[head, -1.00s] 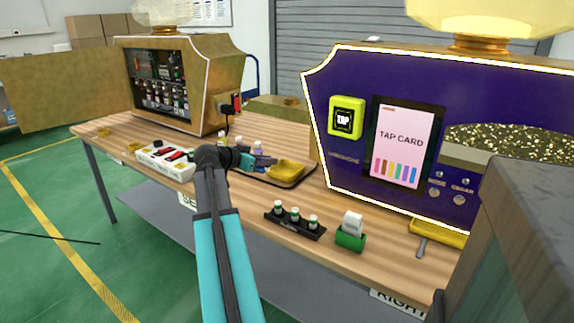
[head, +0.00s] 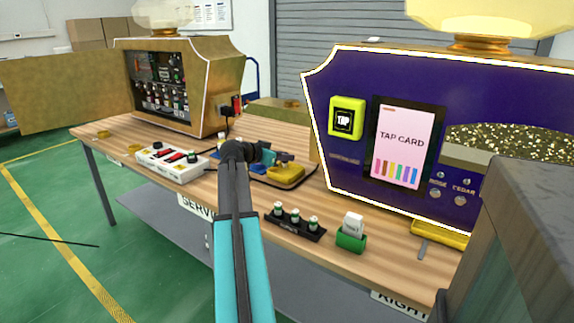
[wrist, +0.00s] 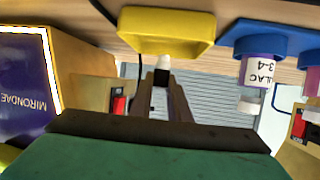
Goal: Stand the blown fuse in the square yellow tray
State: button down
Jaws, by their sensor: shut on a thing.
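The square yellow tray (head: 288,174) sits on a dark mat on the wooden table, to the left of the purple machine. In the wrist view the yellow tray (wrist: 165,42) shows at the top, in an inverted picture. My gripper (head: 284,158) is over the tray in the head view. In the wrist view my gripper (wrist: 162,82) is shut on a small piece with a pale tip and dark body, seemingly the fuse (wrist: 161,73). Its pale tip points toward the tray and overlaps its edge in the picture. I cannot tell whether they touch. The fingers hide much of the piece.
A blue holder with a LILAC vial (wrist: 258,70) is beside the tray. A black rack (head: 295,224) with three vials and a green block (head: 351,241) stand in front. The purple machine (head: 345,165) is close on the right. A white switch panel (head: 171,164) lies left.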

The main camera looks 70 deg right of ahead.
aim_at(283, 163)
jog(key=shift+s+d+f+b, duration=0.1)
jog(key=shift+d+f+b, duration=0.15)
jog(key=shift+f, duration=0.65)
jog(key=shift+s+d+f+b, duration=0.15)
jog(key=shift+f+b, duration=0.1)
jog(key=shift+f, duration=0.65)
jog(key=shift+f, duration=0.15)
jog(key=c, duration=1.7)
grip_release()
jog(key=shift+o, duration=0.2)
jog(key=shift+r, duration=0.25)
jog(key=p+v, duration=0.2)
jog(key=v, duration=1)
